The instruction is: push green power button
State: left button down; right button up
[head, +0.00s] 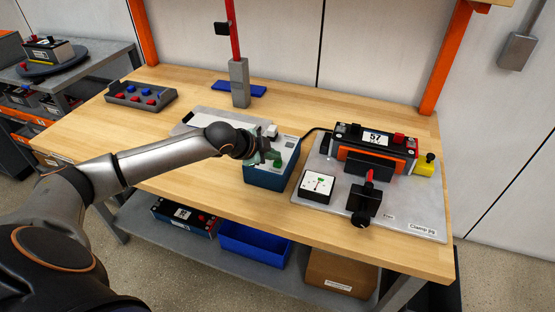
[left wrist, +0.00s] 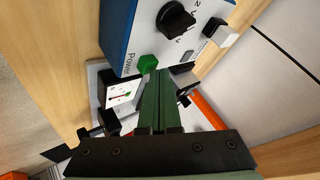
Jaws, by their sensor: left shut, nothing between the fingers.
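The green power button (left wrist: 148,63) is a hexagonal cap beside the word "POWER" on the pale top of a blue box in the left wrist view. In the head view the box (head: 268,178) stands near the middle of the bench. My left gripper (left wrist: 157,78) has green fingers closed together and empty. Its tips are just below the button in the left wrist picture; I cannot tell whether they touch it. In the head view the left gripper (head: 271,156) is over the box and hides part of its top. My right gripper is not in view.
The box top also has a black knob (left wrist: 177,20) and a white switch (left wrist: 221,32). Right of the box, a metal plate (head: 400,222) holds a dial gauge (head: 317,184), a black clamp (head: 364,201) and an orange-and-black battery module (head: 376,150). The bench's left front is clear.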

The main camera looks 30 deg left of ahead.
aim_at(274, 163)
pick_arm(q)
jog(key=shift+f, duration=0.1)
dwell(0.4)
jog(key=shift+f, duration=0.45)
jog(key=shift+r+p, duration=0.45)
jog(key=shift+p, duration=0.5)
notch_tip(274, 163, up, 4)
jog(key=p, duration=0.3)
jog(key=shift+f+p, duration=0.2)
jog(key=shift+p, duration=0.2)
jog(key=shift+r, duration=1.25)
